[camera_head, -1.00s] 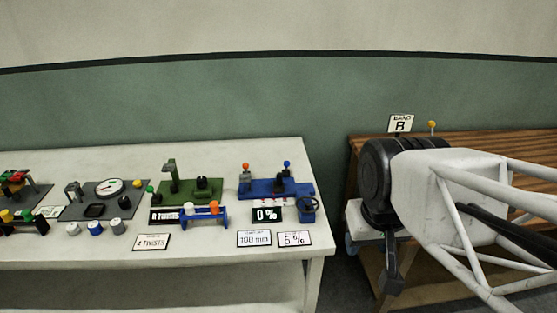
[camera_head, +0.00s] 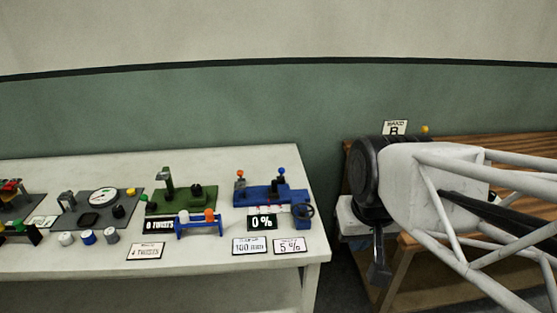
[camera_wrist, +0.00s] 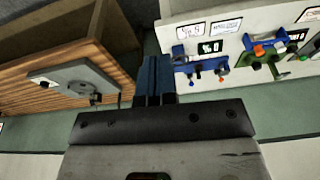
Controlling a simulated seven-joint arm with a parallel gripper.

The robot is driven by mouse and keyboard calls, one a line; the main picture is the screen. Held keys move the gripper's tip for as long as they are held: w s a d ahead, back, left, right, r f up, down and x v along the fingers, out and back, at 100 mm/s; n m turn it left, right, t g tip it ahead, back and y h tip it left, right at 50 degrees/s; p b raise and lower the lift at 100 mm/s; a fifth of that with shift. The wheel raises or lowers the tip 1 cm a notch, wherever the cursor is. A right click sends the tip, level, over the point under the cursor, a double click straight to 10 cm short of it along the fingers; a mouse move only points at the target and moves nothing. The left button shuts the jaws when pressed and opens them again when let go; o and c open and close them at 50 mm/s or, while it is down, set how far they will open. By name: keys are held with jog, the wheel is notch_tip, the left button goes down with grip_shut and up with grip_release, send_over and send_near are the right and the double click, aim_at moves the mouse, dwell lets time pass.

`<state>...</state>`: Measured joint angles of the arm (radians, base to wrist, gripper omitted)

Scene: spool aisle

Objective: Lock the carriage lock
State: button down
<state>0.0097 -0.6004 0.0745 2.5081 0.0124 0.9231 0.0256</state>
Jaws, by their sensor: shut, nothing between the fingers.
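A blue device (camera_head: 262,196) stands at the right end of the white table. The blue device also shows upside down in the wrist view (camera_wrist: 198,64). My gripper (camera_wrist: 155,66) is shut and empty, apart from the device, with its blue fingers together. In the head view my arm is at the right, over the wooden bench.
The white table (camera_head: 225,283) carries a green device (camera_head: 180,203), a blue rack (camera_head: 199,226), a gauge plate and several knobs to the left. Cards read 100 (camera_head: 249,246) and 5 % (camera_head: 289,245). A gap separates it from the wooden bench (camera_head: 500,146) with sign B (camera_head: 395,128).

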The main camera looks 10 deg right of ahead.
aim_at(281, 174)
jog(key=w+a+f+m+y, duration=0.2)
jog(key=w+m, duration=0.1)
jog(key=w, duration=2.1)
jog(key=w+f+m, duration=0.1)
jog(key=w+f, duration=0.3)
jog(key=w, duration=0.3)
jog(key=w+d+f+m+t, duration=0.1)
jog(key=w+f, duration=0.3)
jog(key=w, duration=0.4)
jog(key=w+f+m, duration=0.2)
jog(key=w+f, duration=0.3)
jog(key=w, duration=0.2)
jog(key=shift+w+d+m+t+y, duration=0.15)
jog(key=shift+d+m+t+y, duration=0.15)
jog(key=shift+d+m+t, duration=0.1)
jog(key=shift+a, duration=0.1)
jog(key=x, duration=0.9)
jog(key=shift+w+f, duration=0.1)
jog(key=shift+f, duration=0.15)
jog(key=shift+w+a, duration=0.45)
jog(key=shift+w, duration=0.25)
jog(key=shift+w+a+r, duration=0.2)
jog(key=shift+w+a, duration=0.5)
jog(key=shift+w, duration=0.3)
